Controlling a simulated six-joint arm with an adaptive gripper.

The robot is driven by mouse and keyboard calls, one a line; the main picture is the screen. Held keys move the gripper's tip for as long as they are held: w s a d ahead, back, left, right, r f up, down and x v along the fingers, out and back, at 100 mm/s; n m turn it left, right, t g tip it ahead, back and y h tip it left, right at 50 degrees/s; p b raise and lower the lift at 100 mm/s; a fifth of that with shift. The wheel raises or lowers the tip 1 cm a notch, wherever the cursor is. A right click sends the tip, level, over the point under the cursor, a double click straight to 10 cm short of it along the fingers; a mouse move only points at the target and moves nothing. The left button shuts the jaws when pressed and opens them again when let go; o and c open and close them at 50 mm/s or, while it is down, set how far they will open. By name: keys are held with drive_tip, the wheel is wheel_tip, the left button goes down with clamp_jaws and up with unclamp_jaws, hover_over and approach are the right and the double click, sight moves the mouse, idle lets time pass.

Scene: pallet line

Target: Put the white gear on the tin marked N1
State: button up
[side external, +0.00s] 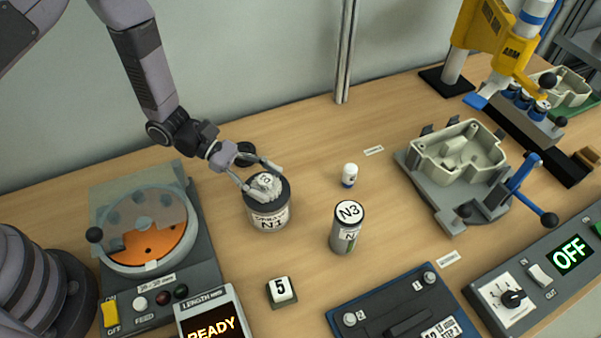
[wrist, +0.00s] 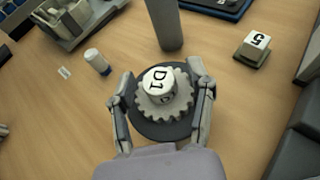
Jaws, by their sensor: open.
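The white gear (side external: 266,184), with a raised hub marked D1 in the wrist view (wrist: 163,92), lies on the dark lid of the tin marked N1 (side external: 269,216). The tin stands upright on the table. In the wrist view the dark round top of the tin (wrist: 150,129) shows around the gear. My gripper (side external: 262,180) is open, with one finger on each side of the gear. In the wrist view both fingers of my gripper (wrist: 160,92) look apart from the gear's teeth.
A taller tin marked N3 (side external: 348,228) stands close on the right. A small white bottle (side external: 349,175) stands behind it. A block marked 5 (side external: 281,291) lies in front. A round feeder (side external: 150,245) is on the left, and a fixture with a cream housing (side external: 457,155) on the right.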

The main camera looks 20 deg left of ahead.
drive_tip(key=shift+a+r, duration=0.1)
drive_tip(key=shift+r, duration=0.15)
drive_tip(key=v, duration=1.1)
drive_tip(key=s+a+r+m+g+y, duration=0.1)
drive_tip(key=s+a+r+m, duration=0.15)
drive_tip(key=r, duration=0.25)
drive_tip(key=s+a+r+m+y, duration=0.1)
drive_tip(key=s+r+m+y, duration=0.1)
drive_tip(key=r+m, duration=0.3)
drive_tip(key=s+a+r+m+g+y, duration=0.1)
drive_tip(key=s+r+m, duration=0.15)
drive_tip(key=r, duration=0.35)
drive_tip(key=s+a+r+m+t+y, duration=0.7)
drive_tip(key=s+a+r, duration=0.4)
drive_tip(key=a, duration=0.4)
drive_tip(key=shift+s+r+m+t+y, duration=0.25)
drive_tip(key=shift+s+m+t+y, duration=0.2)
drive_tip(key=shift+y, duration=0.75)
